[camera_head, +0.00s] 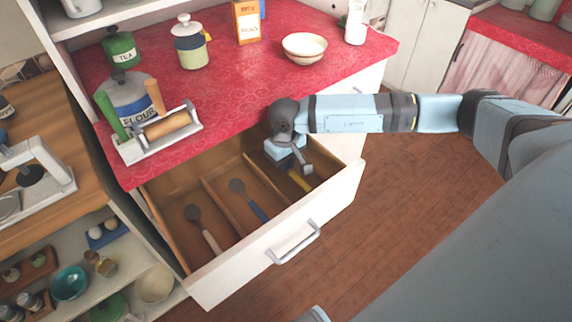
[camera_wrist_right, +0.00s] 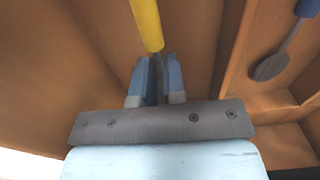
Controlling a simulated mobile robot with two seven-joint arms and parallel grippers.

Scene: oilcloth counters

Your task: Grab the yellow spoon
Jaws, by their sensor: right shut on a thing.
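The yellow spoon lies in the right compartment of the open drawer (camera_head: 325,222). Its yellow handle (camera_head: 299,180) shows just past my right gripper (camera_head: 300,168) in the head view. In the right wrist view the yellow handle (camera_wrist_right: 146,24) runs up from between the two fingers of my right gripper (camera_wrist_right: 156,78). The fingers are shut on the spoon's grey neck. The spoon's head is hidden by the gripper. My left gripper is not in view.
A blue-handled spoon (camera_head: 247,199) lies in the middle compartment and a pale-handled one (camera_head: 202,228) in the left. Wooden dividers and drawer walls stand close around the right gripper. The red counter (camera_head: 245,90) above holds a bowl (camera_head: 304,48) and canisters.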

